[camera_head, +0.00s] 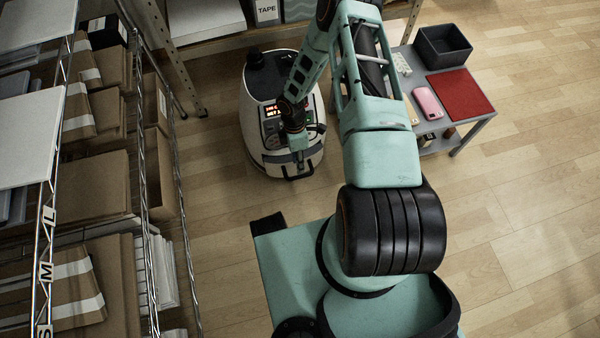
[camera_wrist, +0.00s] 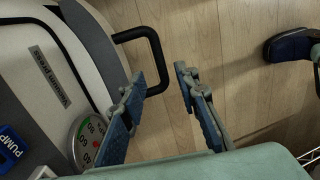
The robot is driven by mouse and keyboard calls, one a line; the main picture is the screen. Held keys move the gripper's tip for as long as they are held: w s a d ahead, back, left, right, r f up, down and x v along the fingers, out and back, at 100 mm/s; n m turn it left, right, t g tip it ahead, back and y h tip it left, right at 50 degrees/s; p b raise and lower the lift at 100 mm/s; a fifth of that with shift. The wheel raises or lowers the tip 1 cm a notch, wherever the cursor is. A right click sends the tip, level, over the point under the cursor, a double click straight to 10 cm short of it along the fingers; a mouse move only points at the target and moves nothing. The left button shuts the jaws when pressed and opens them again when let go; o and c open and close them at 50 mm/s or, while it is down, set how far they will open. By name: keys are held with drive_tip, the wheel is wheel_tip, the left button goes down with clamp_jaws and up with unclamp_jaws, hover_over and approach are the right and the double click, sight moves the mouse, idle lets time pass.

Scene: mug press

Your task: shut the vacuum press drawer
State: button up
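The vacuum press (camera_head: 256,105) is a rounded white and dark grey machine on the floor, with a lit red display. It also shows at the left of the wrist view (camera_wrist: 35,35), with its name label, a dial and a blue pump button. The drawer's black handle (camera_head: 298,177) sticks out at the front of the press, low down; it also shows in the wrist view (camera_wrist: 156,55). A dark band lies behind the drawer front; how far the drawer stands out is unclear. My gripper (camera_wrist: 160,76) is open and empty, its fingers apart, near the handle with no clear contact.
A wire rack (camera_head: 150,130) with cardboard boxes stands at the left. A grey side table (camera_head: 462,122) at the right carries a black bin (camera_head: 443,47), a red mat (camera_head: 461,92) and a pink item (camera_head: 428,103). Shelving stands behind the press. The floor before the press is clear.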

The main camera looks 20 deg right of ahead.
drive_tip(key=b+x, duration=0.1)
drive_tip(key=x, duration=0.5)
drive_tip(key=shift+b, duration=0.3)
drive_tip(key=shift+c, duration=0.4)
clamp_jaws()
